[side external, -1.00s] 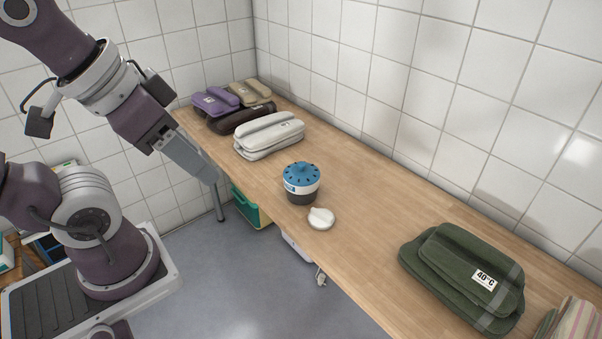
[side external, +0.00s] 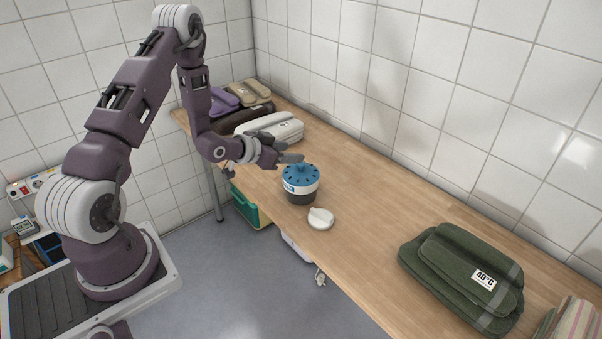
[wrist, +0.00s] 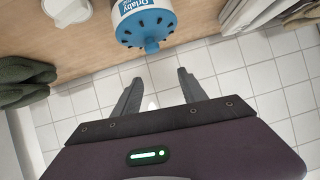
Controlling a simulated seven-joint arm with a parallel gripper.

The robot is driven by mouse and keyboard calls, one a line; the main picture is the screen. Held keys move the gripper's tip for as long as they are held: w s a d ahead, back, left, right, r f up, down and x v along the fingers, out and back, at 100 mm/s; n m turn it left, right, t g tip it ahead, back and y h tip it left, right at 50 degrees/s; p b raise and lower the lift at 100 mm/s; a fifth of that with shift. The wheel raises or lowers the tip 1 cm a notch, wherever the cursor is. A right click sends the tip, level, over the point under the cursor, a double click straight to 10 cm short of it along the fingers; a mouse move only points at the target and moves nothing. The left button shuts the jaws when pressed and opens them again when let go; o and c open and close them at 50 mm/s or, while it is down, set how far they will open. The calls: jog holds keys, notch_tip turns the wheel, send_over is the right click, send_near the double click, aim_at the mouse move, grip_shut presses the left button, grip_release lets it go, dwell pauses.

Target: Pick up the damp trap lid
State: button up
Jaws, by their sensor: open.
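The damp trap (side external: 301,190) stands upright on the wooden bench, a tub with a dark base and a white band. Its blue lid (side external: 299,173) sits on top, with dark holes around a central knob. In the wrist view the lid (wrist: 145,27) is near the top centre, its knob pointing down the picture toward the fingers. My gripper (side external: 291,158) is open and empty, close to the lid at its upper left in the side view. In the wrist view the gripper (wrist: 160,77) shows both fingers apart, with the knob beyond their tips. No contact shows.
A white round piece with a ridge (side external: 320,218) lies beside the tub near the front edge. A white folded stack (side external: 283,128) is behind, close to my wrist. Green folded cloths (side external: 465,275) lie at right. Bare bench (side external: 385,200) lies between; the tiled wall runs behind.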

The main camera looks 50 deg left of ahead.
aim_at(301, 164)
jog(key=shift+n+t, duration=0.5)
jog(key=shift+t, duration=0.2)
jog(key=w+f, duration=0.1)
jog(key=f, duration=0.1)
jog(key=w+f, duration=0.4)
jog(key=shift+a+f, duration=0.1)
jog(key=shift+f, duration=0.2)
grip_shut()
